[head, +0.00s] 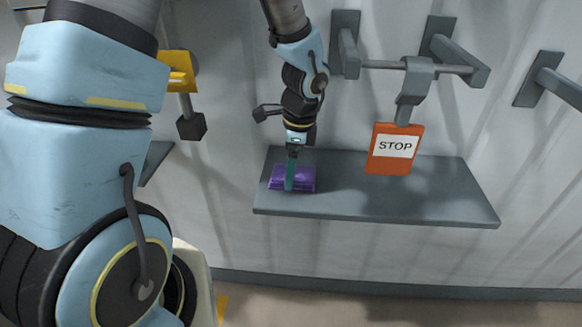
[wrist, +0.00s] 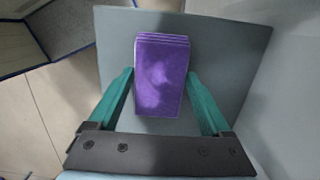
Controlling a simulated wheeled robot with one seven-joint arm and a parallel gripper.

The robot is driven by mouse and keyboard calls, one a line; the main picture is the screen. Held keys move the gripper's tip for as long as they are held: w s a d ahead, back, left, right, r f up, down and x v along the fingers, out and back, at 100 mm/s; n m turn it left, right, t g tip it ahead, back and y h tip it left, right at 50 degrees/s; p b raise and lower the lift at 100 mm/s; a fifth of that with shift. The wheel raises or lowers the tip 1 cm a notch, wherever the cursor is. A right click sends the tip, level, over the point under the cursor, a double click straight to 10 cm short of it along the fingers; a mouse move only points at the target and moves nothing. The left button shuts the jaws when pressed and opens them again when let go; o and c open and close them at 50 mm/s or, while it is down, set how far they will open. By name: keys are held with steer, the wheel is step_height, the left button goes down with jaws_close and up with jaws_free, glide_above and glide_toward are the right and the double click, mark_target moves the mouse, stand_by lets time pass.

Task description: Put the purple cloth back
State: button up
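The purple cloth (head: 304,174) lies folded at the left end of a grey shelf (head: 430,205) in the head view. In the wrist view the cloth (wrist: 160,80) is a neat stack of folded layers, between the two teal fingers. My gripper (head: 290,186) points down at the cloth, and one teal finger shows in front of it. The exact height of the fingertips above the shelf is hard to tell.
A red STOP sign (head: 392,164) hangs from a grey hook on a rail (head: 372,65) above the shelf's middle. A yellow bracket (head: 180,72) with a dark block is on the wall at left. Another wall bar (head: 560,84) sticks out at right. The shelf's right part is bare.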

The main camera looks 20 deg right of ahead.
mark_target(297, 173)
steer(key=shift+o, duration=1.1)
steer(key=shift+r, duration=0.15)
step_height(297, 173, up, 12)
steer(key=d+b, duration=0.1)
steer(key=shift+s+d, duration=0.15)
steer(key=shift+s, duration=0.15)
